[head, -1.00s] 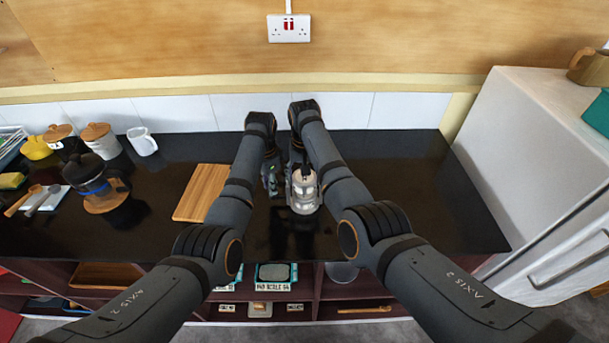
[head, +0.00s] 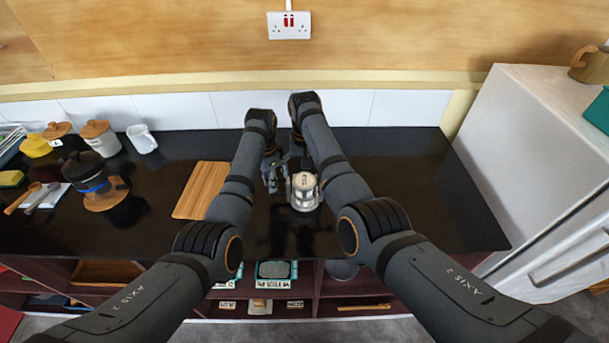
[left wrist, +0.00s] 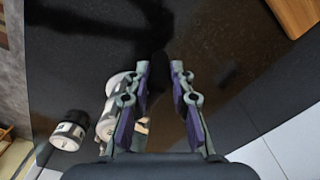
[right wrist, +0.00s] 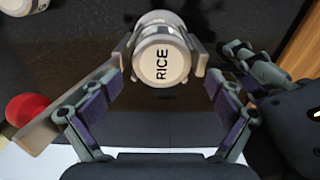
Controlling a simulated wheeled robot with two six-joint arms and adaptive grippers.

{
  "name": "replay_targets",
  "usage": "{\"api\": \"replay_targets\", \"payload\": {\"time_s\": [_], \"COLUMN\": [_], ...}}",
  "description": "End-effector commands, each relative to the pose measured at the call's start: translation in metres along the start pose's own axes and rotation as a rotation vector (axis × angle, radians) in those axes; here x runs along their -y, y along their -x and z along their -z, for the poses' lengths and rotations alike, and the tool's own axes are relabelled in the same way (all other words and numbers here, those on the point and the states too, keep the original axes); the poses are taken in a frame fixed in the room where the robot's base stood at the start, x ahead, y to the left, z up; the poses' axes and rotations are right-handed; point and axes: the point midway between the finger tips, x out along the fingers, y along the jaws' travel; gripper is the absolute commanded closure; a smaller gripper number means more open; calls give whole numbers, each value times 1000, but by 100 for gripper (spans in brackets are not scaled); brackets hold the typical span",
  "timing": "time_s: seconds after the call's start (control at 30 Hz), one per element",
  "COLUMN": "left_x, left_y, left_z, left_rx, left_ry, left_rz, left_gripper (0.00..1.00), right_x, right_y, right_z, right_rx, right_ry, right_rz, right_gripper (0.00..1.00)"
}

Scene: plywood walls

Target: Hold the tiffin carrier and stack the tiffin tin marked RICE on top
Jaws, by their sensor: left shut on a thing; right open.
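The tiffin tin marked RICE (right wrist: 160,66) has a pale round lid and sits on top of the tiffin carrier (head: 304,202), between its side uprights. The metal carrier stands upright on the black counter. My left gripper (head: 272,174) is at the carrier's left side and is shut on it; the exact contact is hard to see. The carrier shows partly behind a finger in the left wrist view (left wrist: 113,112). My right gripper (right wrist: 163,76) is open, its fingers apart on either side of the tin and clear of it.
A wooden board (head: 201,190) lies left of the carrier. Farther left are a dark pot (head: 85,172), canisters (head: 98,137) and a white jug (head: 142,139). A red object (right wrist: 25,108) shows in the right wrist view. The counter right of my arms is clear.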

Motion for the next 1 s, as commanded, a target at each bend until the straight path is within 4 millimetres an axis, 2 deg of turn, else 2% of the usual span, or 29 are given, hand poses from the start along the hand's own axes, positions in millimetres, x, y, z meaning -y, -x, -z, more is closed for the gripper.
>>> {"api": "replay_targets", "payload": {"time_s": [0.8,1.0], "left_x": [-1,-2], "left_y": [-2,-2], "left_z": [-1,-1], "left_rx": [4,4], "left_ry": [-1,-1], "left_rz": [-4,-5], "left_gripper": [100,100], "right_x": [1,1], "right_y": [79,85], "right_z": [1,0], "right_rx": [-6,-4], "right_ry": [1,1], "right_rz": [3,3], "right_gripper": [5,5]}}
